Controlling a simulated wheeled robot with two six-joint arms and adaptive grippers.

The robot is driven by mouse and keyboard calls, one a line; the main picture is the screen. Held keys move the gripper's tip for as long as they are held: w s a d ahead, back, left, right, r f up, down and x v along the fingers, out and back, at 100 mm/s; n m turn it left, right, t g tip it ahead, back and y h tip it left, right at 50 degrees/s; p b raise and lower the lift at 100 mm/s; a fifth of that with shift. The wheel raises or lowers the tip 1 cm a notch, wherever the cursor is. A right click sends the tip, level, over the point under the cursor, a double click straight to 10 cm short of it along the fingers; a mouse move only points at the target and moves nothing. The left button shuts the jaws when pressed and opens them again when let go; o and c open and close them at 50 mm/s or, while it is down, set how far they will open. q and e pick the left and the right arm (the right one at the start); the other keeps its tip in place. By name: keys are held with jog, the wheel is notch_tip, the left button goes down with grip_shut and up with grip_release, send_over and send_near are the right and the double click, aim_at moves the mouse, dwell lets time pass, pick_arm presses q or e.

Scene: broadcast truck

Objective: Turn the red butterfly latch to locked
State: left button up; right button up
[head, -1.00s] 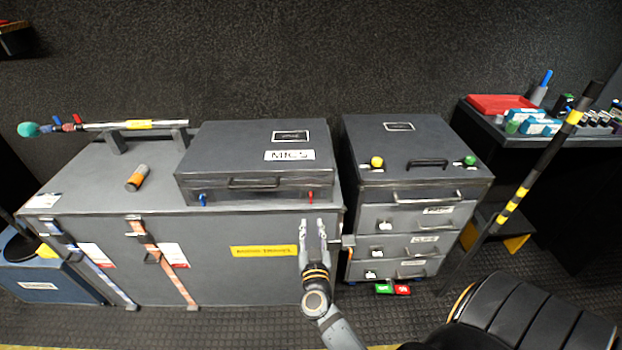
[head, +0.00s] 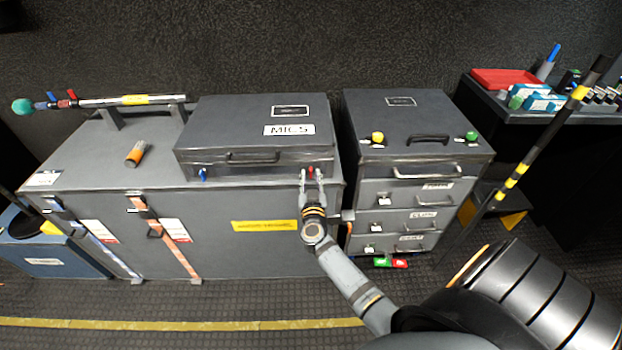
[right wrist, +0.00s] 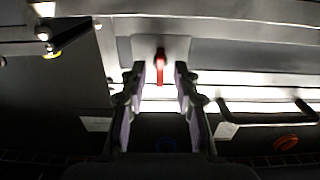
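The red butterfly latch (head: 311,170) is on the front of the dark MICS case (head: 220,158), near its right end. In the right wrist view the red latch (right wrist: 160,66) hangs vertically from a grey plate, in line with the gap between my fingers. My right gripper (head: 312,177) is open, with one fingertip to each side of the latch as seen. I cannot tell whether the fingers touch it. The right gripper's fingers (right wrist: 160,80) are apart in the wrist view, with nothing clamped. My left gripper is not in view.
A blue latch (head: 203,175) is at the left of the same case front. The case stands on a large grey trunk (head: 200,255). A drawer cabinet (head: 375,145) stands close to the right.

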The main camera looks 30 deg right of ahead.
jog(key=shift+c, duration=0.3)
grip_shut()
jog(key=m+p, duration=0.1)
jog(key=m, duration=0.1)
jog(key=shift+r+m+p, duration=0.1)
jog(key=shift+m+p, duration=0.3)
jog(key=m, duration=1.4)
jog(key=shift+s+d+f+m+p, duration=0.15)
jog(key=shift+f+m+p, duration=0.15)
jog(key=shift+f+m, duration=0.1)
